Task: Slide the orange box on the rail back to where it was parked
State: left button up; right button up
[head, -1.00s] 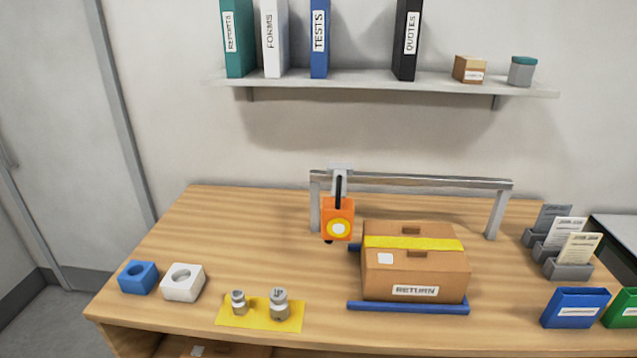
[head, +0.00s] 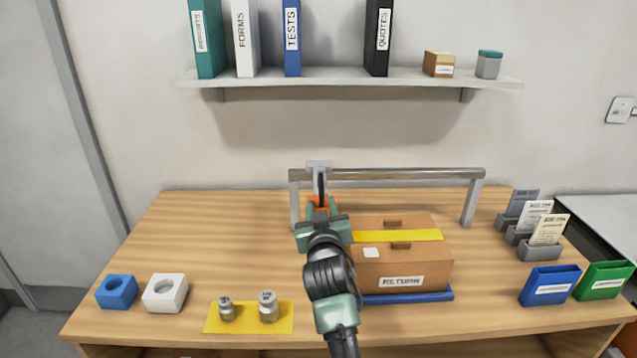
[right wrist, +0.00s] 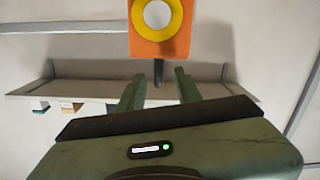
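The orange box (head: 318,201) hangs from a carriage near the left end of the grey rail (head: 410,174). In the head view it is mostly hidden behind my right gripper (head: 321,214). In the right wrist view the orange box (right wrist: 157,45) shows its yellow ring and white centre, with a dark stem (right wrist: 158,72) at its edge. My right gripper's two fingers (right wrist: 159,85) are apart, one to each side of the line of the stem, with nothing visibly held. Contact cannot be told. My left gripper is not in view.
A brown RETURN carton (head: 400,265) on a blue base stands under the rail, close right of my right arm. A yellow mat (head: 247,328) with two weights, a blue block (head: 117,298) and a white block (head: 165,299) lie left. Card holders (head: 518,238) and bins stand right.

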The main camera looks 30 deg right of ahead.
aim_at(321, 180)
jog(key=shift+w+d+r, duration=0.2)
jog(key=shift+w+r, duration=0.2)
jog(key=shift+r, duration=0.3)
jog(key=shift+w+d+r+h, duration=0.15)
jog(key=shift+w+r+h, duration=0.05)
jog(key=shift+h, duration=0.1)
jog(key=p+x, duration=0.2)
jog(key=x, duration=0.5)
jog(key=shift+w+d, duration=0.1)
grip_shut()
dwell(0.5)
